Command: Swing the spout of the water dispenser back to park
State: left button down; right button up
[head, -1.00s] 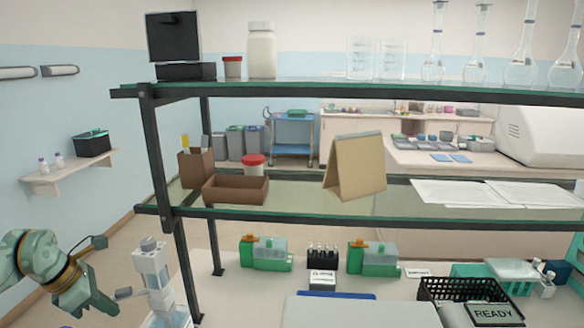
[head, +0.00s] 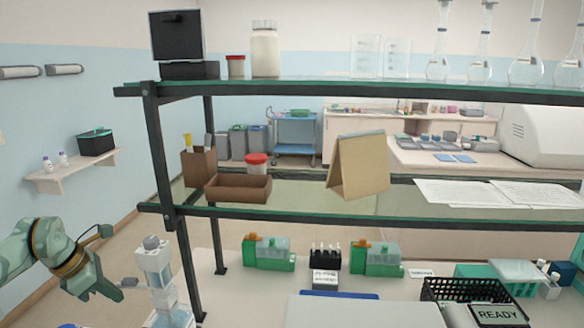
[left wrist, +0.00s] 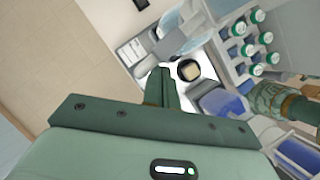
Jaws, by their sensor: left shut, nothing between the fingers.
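The water dispenser (head: 155,272) is a pale upright column with a clear lower part, at the lower left of the head view, just left of the shelf post. Its short grey spout (head: 129,282) points left from the column. My left gripper (head: 106,295) is shut and empty, with its fingers beside the spout on its near left side. They look very close, but I cannot tell whether they touch. In the left wrist view the shut fingers (left wrist: 162,88) point toward pale bench equipment, where I cannot clearly make out the spout. My right gripper is not in view.
A dark shelf post (head: 185,262) stands close to the right of the dispenser. Green-and-orange boxes (head: 268,252) and a black basket (head: 465,290) stand on the bench. In the left wrist view, several green-capped bottles (left wrist: 250,40) sit in a rack. The floor left of the dispenser is clear.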

pick_arm(q)
notch_tip(320, 180, up, 8)
jog(key=a+p, duration=0.2)
jog(key=p, duration=0.5)
jog(key=shift+s+a, duration=0.3)
jog(key=shift+s, duration=0.1)
